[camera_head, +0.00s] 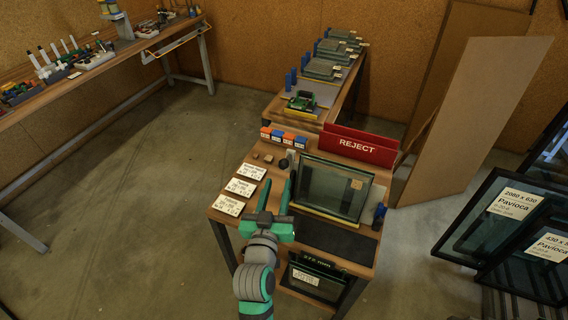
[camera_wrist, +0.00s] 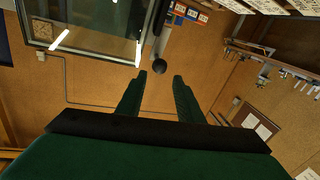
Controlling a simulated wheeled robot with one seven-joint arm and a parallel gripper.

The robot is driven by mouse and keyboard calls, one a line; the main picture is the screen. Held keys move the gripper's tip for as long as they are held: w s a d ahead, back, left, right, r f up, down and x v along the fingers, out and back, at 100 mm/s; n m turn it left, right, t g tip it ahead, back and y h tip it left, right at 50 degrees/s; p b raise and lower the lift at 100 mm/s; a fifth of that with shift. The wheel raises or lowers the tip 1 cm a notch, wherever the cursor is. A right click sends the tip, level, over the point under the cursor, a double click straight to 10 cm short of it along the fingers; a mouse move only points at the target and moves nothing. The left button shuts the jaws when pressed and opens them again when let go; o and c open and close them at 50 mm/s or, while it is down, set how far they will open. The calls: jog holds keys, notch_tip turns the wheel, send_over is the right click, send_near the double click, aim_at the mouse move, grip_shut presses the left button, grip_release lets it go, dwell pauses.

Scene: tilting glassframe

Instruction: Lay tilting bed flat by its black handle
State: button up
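The tilting bed (camera_head: 318,211) stands raised at a slant on the workbench, with a glass pane (camera_head: 335,188) on it and a yellow strip along its lower edge. Its black handle (camera_head: 284,164) is a round knob at the bed's left side. In the wrist view the knob (camera_wrist: 155,69) appears between and beyond my fingertips, apart from them. My gripper (camera_head: 278,181) is open and empty, its green fingers pointing toward the knob. The pane and bed edge (camera_wrist: 85,25) fill the upper left of the wrist view.
A red REJECT bin (camera_head: 358,146) stands behind the bed. White labels (camera_head: 240,187) lie left of my gripper, and small orange and blue boxes (camera_head: 284,138) sit behind the knob. A dark mat (camera_head: 335,238) is bare in front of the bed.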

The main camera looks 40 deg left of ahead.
aim_at(282, 167)
jog(key=x, duration=0.9)
jog(key=shift+w+a, duration=0.1)
jog(key=shift+w, duration=0.3)
grip_shut()
